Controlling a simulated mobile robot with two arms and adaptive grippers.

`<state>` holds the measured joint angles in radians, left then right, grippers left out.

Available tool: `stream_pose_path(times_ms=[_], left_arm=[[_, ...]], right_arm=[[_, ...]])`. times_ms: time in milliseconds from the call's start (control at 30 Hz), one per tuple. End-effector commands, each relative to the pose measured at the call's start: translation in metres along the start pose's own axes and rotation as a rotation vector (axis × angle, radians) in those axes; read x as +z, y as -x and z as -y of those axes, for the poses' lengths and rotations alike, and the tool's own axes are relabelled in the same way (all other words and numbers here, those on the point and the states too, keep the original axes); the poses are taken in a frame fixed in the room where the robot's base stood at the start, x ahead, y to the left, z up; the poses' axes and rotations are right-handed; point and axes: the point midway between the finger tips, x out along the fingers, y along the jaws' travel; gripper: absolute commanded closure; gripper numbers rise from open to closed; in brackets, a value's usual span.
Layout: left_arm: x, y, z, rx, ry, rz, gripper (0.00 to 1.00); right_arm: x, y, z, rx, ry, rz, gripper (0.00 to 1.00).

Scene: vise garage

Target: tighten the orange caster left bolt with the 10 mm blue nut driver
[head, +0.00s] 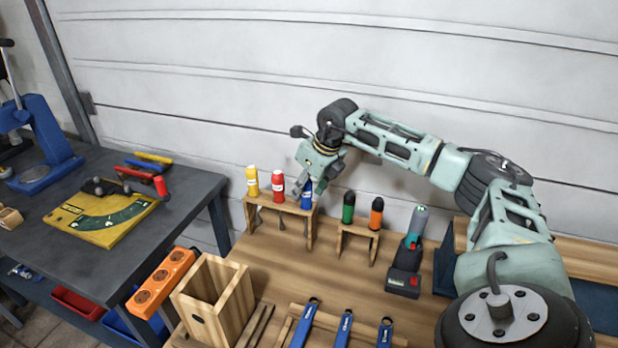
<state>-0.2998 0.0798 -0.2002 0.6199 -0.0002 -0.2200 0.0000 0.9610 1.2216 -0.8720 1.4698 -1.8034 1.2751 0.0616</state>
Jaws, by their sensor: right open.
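The blue nut driver (306,195) stands upright in a small wooden rack (281,208), at the right end beside a red and a yellow driver. My right gripper (316,180) is open and points down at the top of the blue driver. Its fingers partly cover the handle, and I cannot tell whether they touch it. The size marking on the driver is too small to read. I do not see an orange caster or its left bolt. My left gripper is not in view.
The red driver (278,186) stands close to the blue one. A second rack (357,234) holds green and orange-handled screwdrivers. A cordless drill (407,262), a wooden box (215,300), an orange power strip (162,282) and blue wrenches (343,328) are nearby. A wall stands close behind.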

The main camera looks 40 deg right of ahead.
Motion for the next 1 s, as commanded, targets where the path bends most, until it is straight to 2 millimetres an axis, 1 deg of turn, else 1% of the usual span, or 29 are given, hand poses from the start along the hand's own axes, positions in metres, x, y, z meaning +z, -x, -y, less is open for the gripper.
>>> stream_pose_path(times_ms=[267, 767, 800, 833, 1000], left_arm=[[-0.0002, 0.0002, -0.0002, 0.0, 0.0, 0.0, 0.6], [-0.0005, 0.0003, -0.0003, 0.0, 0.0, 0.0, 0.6], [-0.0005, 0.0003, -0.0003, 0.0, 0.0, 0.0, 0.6], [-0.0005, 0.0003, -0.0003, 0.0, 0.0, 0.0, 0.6], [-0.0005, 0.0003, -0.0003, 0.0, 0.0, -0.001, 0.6]], right_arm=[[0.0001, -0.0021, -0.0002, 0.0, 0.001, 0.001, 0.57], [0.0003, -0.0017, -0.0004, 0.001, 0.0, 0.001, 1.0], [0.0003, -0.0017, -0.0004, 0.001, 0.0, 0.001, 1.0], [0.0003, -0.0017, -0.0004, 0.001, 0.0, 0.001, 0.77], [0.0004, -0.0016, -0.0005, 0.001, 0.0, 0.001, 0.92]])
